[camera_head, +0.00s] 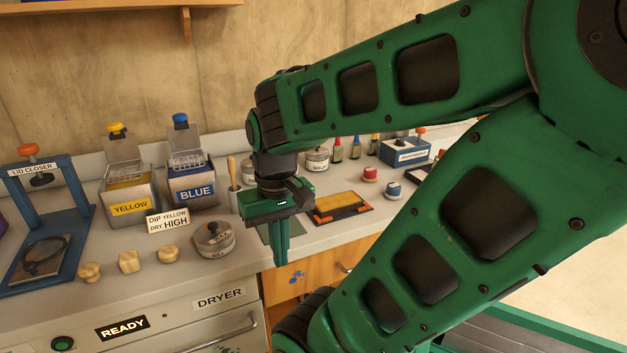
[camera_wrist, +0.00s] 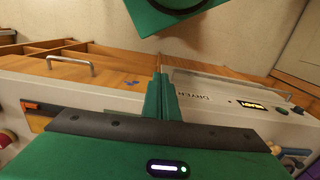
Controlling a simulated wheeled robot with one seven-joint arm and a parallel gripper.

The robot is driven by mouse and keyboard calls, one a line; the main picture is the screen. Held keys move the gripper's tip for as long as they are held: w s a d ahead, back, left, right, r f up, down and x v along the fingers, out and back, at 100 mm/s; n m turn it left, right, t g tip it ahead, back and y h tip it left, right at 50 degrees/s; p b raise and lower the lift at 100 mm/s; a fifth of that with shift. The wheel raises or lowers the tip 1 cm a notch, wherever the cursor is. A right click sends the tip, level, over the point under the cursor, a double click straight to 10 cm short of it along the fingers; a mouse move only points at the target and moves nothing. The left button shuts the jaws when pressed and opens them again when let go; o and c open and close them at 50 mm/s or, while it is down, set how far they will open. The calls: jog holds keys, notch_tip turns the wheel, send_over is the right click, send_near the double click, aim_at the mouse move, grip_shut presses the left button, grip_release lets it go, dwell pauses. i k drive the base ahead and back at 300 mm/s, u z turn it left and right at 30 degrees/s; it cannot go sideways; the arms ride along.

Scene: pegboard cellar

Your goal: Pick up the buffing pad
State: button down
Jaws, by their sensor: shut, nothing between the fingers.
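My gripper (camera_head: 281,260) is shut and empty, pointing down at the front edge of the worktop, in front of a green mat (camera_head: 268,234). Its closed green fingers also show in the wrist view (camera_wrist: 161,82), with the dryer front and drawers beyond. I cannot clearly make out a buffing pad in either view. A flat orange and yellow item (camera_head: 341,207) in a dark frame lies right of my gripper. A small red-topped round item (camera_head: 370,174) and a blue one (camera_head: 393,190) stand beyond it.
Yellow (camera_head: 131,195) and blue (camera_head: 193,183) bins stand at the back left. A lidded grey tin (camera_head: 214,239), several wooden knobs (camera_head: 129,262) and a blue lid closer (camera_head: 40,225) are on the left. The dryer (camera_head: 160,325) is below the worktop.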

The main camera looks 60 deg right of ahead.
aim_at(393, 191)
jog(key=z, duration=2.1)
